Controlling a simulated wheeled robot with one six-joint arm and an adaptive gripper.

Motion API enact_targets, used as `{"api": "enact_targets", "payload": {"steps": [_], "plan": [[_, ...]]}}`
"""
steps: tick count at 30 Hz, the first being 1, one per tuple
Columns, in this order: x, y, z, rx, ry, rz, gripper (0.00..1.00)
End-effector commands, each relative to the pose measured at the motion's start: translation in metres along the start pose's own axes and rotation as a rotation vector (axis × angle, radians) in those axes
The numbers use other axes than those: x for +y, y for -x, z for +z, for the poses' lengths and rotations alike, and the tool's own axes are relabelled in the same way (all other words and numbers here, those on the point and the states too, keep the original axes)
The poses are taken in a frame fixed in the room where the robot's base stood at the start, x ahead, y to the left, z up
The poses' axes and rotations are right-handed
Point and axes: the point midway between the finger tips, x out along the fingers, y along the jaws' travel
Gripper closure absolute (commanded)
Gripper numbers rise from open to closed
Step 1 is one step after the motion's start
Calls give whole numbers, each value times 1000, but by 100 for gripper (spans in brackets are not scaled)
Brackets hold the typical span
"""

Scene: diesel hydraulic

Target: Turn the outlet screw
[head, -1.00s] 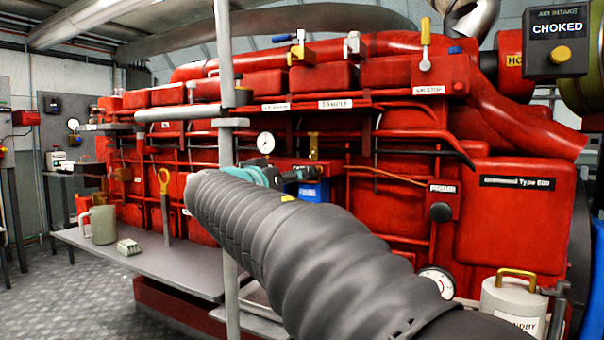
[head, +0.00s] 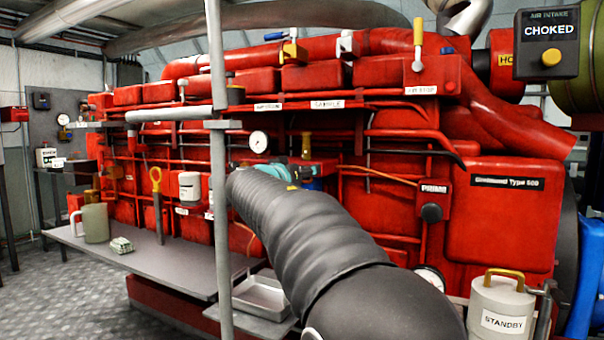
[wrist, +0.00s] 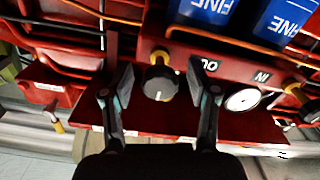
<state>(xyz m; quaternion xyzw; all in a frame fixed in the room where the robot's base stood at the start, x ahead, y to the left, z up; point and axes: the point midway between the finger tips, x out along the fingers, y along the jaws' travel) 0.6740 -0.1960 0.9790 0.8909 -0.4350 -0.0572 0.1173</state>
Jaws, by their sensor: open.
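In the wrist view, a dark round knob (wrist: 160,84) with a white mark sits between my gripper's (wrist: 159,78) two spread fingers. It has a brass part behind it and stands on the red block beside a partly hidden, upside-down label (wrist: 210,66) that begins "OU". The fingers are open, one on each side of the knob, with visible gaps. Another yellow screw (wrist: 293,88) is farther right, near the "IN" label (wrist: 262,76). In the head view, my gripper (head: 293,172) shows as small teal and dark parts at the engine, mostly hidden behind my arm.
Two blue canisters marked "FINE" (wrist: 204,10) adjoin the red block, with an orange cable (wrist: 228,42) near them. A gauge (wrist: 243,100) is right of my gripper. In the head view, a grey post (head: 218,200) stands left of my arm, near a bench (head: 150,255) and metal tray (head: 262,295).

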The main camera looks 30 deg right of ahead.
Motion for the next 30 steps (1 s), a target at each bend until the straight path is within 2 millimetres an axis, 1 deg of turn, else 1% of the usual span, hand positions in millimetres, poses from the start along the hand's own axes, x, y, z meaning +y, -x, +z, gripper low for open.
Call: {"api": "enact_targets", "payload": {"steps": [1,2,3,5,6,8,9,15,20,26,30], "plan": [[0,0,0,0,0,0,41],[0,0,0,0,0,0,48],[0,0,0,0,0,0,58],[0,0,0,0,0,0,73],[0,0,0,0,0,0,83],[0,0,0,0,0,0,98],[0,0,0,0,0,0,100],[0,0,0,0,9,0,100],[0,0,1,1,50,0,100],[0,0,2,0,167,-1,100],[0,0,2,1,289,0,100]]}}
